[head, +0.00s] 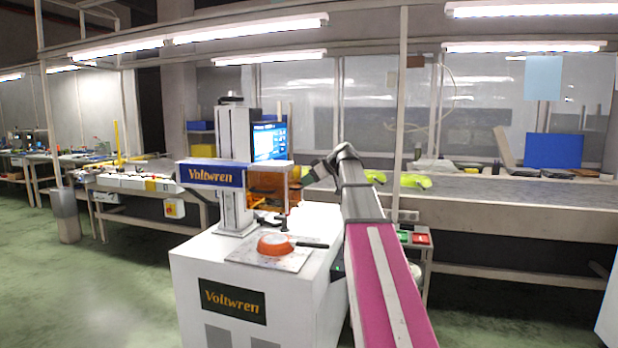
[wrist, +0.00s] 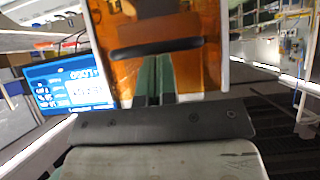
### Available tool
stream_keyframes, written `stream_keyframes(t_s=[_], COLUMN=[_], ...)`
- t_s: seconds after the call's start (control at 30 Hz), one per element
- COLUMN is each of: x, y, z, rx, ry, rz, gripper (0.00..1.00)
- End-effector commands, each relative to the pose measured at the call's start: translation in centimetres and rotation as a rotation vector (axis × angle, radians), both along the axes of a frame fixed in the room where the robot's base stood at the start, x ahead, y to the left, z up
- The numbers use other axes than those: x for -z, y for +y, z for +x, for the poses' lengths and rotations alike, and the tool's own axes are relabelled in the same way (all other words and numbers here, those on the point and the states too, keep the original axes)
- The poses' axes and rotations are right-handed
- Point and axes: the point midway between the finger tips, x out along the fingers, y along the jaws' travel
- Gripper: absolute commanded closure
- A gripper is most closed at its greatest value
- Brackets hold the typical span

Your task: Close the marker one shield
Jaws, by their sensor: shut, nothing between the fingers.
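The marker (head: 236,170) is a white machine with a column and a blue-labelled head, on a white cabinet. Its shield (head: 270,186) is an orange see-through panel, partly hidden behind the head and above the work plate. In the wrist view the shield (wrist: 118,75) fills the upper middle, with a white edge and a dark handle bar (wrist: 155,48) across it. My gripper (wrist: 155,80) is shut and empty, its fingertips pointing at the shield just below the bar. I cannot tell whether they touch. An orange pan (head: 275,244) with a black handle lies on the plate (head: 243,255).
A lit blue screen (head: 269,141) stands behind the marker, and it also shows in the wrist view (wrist: 70,88). A long bench (head: 500,190) with yellow-green items runs behind my arm. A small stand with green and red buttons (head: 421,239) is right of the cabinet.

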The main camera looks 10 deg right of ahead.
Motion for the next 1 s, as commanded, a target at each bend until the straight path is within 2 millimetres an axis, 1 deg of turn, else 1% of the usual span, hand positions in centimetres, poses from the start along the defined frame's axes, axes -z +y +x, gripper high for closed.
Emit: stream_keyframes(t_s=[0.27,0.37,0.47,0.8,1.0], x=[0.0,0.6,2.1,8.8,12.3], y=[0.0,0.0,0.0,0.0,0.0], z=[0.0,0.0,-0.1,-0.1,0.0], rx=[0.000,0.001,0.001,0.000,0.000], ry=[0.000,0.001,0.002,0.002,0.002], rz=[0.000,0.000,0.000,0.000,0.000], gripper=[1.00,1.00,1.00,1.00,1.00])
